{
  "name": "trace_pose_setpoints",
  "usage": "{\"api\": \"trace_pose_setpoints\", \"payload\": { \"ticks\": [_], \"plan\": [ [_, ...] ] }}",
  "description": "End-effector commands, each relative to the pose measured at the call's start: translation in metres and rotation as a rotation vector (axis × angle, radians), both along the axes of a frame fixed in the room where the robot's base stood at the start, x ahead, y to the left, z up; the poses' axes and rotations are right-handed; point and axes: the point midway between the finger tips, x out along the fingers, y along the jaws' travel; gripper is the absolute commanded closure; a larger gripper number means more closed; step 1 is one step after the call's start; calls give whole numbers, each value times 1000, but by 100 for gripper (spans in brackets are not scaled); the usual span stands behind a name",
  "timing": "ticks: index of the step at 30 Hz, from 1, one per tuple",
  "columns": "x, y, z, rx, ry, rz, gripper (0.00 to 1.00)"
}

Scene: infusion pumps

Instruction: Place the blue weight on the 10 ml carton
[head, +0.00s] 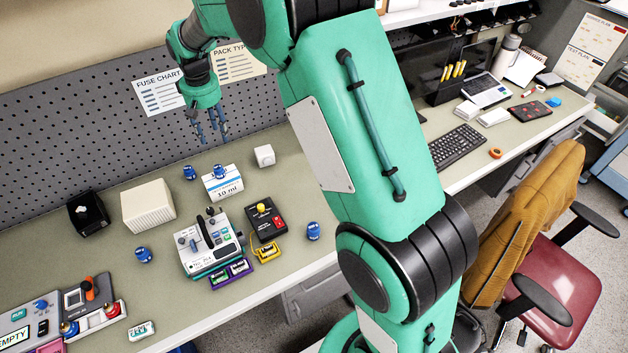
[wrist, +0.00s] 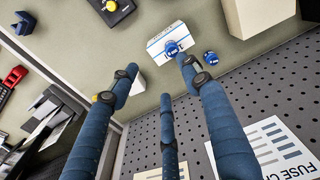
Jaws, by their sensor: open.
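The 10 ml carton (head: 225,188), a white box with a blue band, stands on the bench below my gripper. A blue weight (head: 220,171) rests upright on top of it. In the wrist view, this weight (wrist: 172,48) shows on the carton (wrist: 157,50), close to one fingertip in the picture. My gripper (head: 211,138) is open and empty, above the carton and apart from it; its spread fingers (wrist: 160,77) fill the wrist view. A second blue weight (head: 190,173) stands on the bench just left of the carton. Other blue weights stand at the left (head: 144,255) and right (head: 313,231).
A white pump-like device (head: 208,243) and a black box with a yellow knob (head: 265,219) stand in front of the carton. A small white cube (head: 264,156) is to its right, a cream box (head: 148,206) to its left. The pegboard (head: 90,140) rises behind.

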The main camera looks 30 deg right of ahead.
Motion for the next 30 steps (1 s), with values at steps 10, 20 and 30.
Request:
{"api": "trace_pose_setpoints", "payload": {
  "ticks": [10,20,30],
  "plan": [
    [-78,-27,91,11,-88,-33,52],
    [-163,-49,150,19,-165,-64,52],
    [-255,-68,186,26,-247,-95,52]
  ]
}}
